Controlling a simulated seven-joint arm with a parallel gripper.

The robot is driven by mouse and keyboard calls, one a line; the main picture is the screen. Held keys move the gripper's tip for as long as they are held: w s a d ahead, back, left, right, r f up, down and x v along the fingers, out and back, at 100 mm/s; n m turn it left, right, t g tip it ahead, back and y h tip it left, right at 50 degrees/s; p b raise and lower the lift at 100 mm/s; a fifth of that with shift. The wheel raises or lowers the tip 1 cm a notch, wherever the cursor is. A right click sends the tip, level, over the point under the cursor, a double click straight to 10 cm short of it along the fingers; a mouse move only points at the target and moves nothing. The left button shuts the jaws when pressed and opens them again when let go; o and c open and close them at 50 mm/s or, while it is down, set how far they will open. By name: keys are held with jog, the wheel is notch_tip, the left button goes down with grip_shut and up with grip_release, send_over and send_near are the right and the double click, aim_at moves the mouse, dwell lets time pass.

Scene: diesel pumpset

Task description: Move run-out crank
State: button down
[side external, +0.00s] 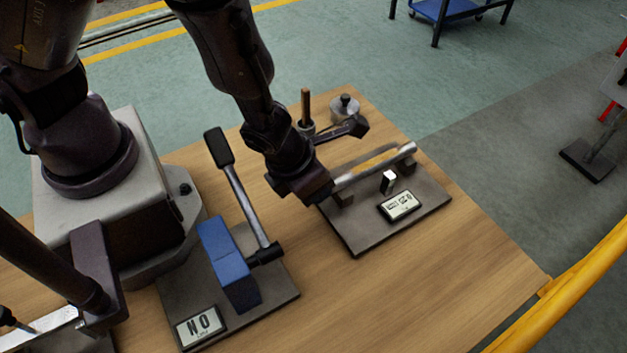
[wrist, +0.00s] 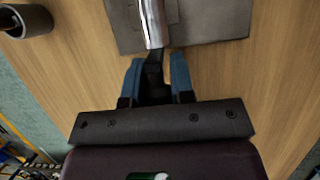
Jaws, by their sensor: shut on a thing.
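The run-out crank shows as a silver bar (side external: 372,171) above a dark grey plate (side external: 362,235) on the right of the table in the side external view. A small label with dark lettering (side external: 399,205) sits on that plate, its words too small to read surely. My gripper (side external: 328,190) is at the left end of the bar. In the wrist view my blue fingers (wrist: 155,70) are either side of the dark end of the silver bar (wrist: 153,22), closed on it. The fingertips are hidden in the side external view.
A black-handled lever (side external: 234,185) and a blue block (side external: 229,265) stand on a plate labelled NO, left of my gripper. A dark cup (wrist: 25,20) is at the upper left in the wrist view. A lidded pot (side external: 345,108) stands behind. The table's front right is clear.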

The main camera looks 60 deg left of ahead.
jog(key=shift+f, duration=0.1)
jog(key=c, duration=1)
grip_release()
jog(key=shift+a, duration=0.15)
jog(key=shift+a+n+h, duration=0.15)
jog(key=shift+n+h, duration=0.05)
jog(key=shift+h, duration=0.55)
jog(key=shift+a+n+h, duration=0.15)
jog(key=shift+n+h, duration=0.05)
jog(key=shift+h, duration=0.55)
